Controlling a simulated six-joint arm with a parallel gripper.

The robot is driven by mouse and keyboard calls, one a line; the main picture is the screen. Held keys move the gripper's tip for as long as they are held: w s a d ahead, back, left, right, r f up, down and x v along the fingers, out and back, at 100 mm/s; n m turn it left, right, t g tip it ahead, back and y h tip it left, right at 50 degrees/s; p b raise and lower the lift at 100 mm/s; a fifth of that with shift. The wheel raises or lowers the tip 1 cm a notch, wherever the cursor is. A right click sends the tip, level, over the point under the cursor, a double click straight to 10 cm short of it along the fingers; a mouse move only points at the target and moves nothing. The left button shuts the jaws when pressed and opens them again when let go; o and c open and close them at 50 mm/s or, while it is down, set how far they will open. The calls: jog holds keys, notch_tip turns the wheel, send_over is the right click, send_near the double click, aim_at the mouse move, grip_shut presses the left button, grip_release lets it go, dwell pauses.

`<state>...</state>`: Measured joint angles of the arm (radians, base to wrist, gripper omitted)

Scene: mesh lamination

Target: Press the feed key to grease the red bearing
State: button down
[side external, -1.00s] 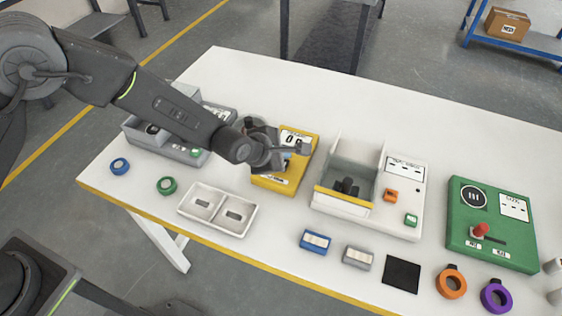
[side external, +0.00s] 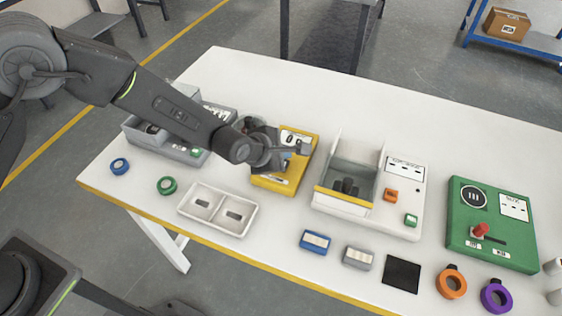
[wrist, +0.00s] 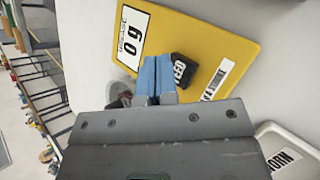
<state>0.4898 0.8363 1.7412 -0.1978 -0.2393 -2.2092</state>
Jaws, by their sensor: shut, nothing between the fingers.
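A yellow device (wrist: 215,48) carries a white display reading 0 g (wrist: 131,38) and a black key (wrist: 184,70) with partly hidden lettering that looks like FEED. It also stands in the side view (side external: 272,183), partly behind my arm. My gripper (wrist: 157,62) is shut and empty, its blue fingertips over the yellow device right beside the black key. I cannot tell whether they touch the key. A dark reddish round part (wrist: 121,92), perhaps the red bearing, is partly hidden beside the fingers.
A white two-part tray (side external: 218,208) lies in front of the yellow device. A grey-white machine (side external: 372,215) stands to its right, and a grey unit (side external: 150,141) to its left. Blue (side external: 119,166) and green (side external: 167,185) rings lie at the left. The back of the table is clear.

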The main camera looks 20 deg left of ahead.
jog(key=shift+f, duration=0.1)
dwell(0.3)
jog(key=shift+f, duration=0.3)
jog(key=shift+f, duration=0.65)
dwell(0.9)
jog(key=shift+r, duration=1.05)
jog(key=shift+r, duration=2.5)
dwell(0.5)
